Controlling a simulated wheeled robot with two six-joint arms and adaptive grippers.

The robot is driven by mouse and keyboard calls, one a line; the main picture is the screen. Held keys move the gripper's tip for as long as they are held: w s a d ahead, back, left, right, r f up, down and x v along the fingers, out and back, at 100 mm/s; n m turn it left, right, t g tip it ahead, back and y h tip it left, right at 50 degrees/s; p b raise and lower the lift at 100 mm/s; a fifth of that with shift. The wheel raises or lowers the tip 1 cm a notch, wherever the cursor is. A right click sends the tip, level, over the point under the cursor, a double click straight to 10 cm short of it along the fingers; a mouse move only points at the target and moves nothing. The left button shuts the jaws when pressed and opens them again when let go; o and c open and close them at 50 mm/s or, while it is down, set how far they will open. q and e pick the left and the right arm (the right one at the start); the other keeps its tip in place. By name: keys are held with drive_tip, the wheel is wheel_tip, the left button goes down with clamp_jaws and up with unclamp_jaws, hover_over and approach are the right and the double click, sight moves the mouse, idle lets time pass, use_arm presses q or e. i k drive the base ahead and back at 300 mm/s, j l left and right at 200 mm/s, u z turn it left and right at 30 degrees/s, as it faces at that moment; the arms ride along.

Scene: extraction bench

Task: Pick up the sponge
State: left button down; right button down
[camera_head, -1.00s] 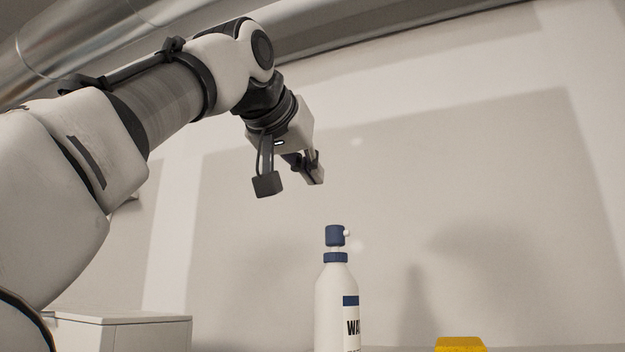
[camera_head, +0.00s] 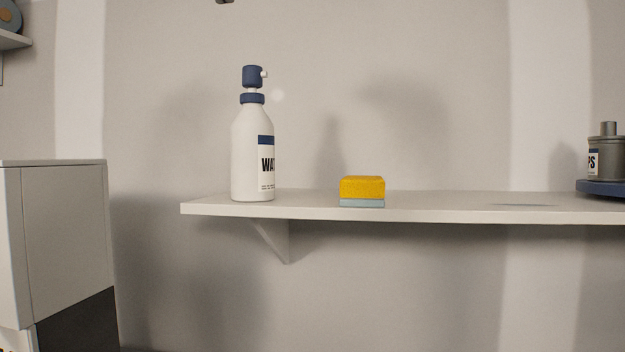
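The sponge (camera_head: 362,187) is a yellow block with a pale blue-grey layer beneath it. It lies flat on a white wall shelf (camera_head: 440,207), close to the front edge. Nothing touches it from the sides. Only a small dark tip, apparently of my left gripper (camera_head: 224,1), shows at the top edge, far above and left of the sponge; its opening is hidden. My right gripper is not in view.
A white pump bottle (camera_head: 250,155) with a blue cap stands left of the sponge, with a gap between. At the far right a grey labelled container (camera_head: 606,160) stands on a blue base (camera_head: 600,188). The shelf between is clear. A white cabinet (camera_head: 60,240) stands lower left.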

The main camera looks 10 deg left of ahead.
sight(365, 190)
drive_tip(key=k, duration=1)
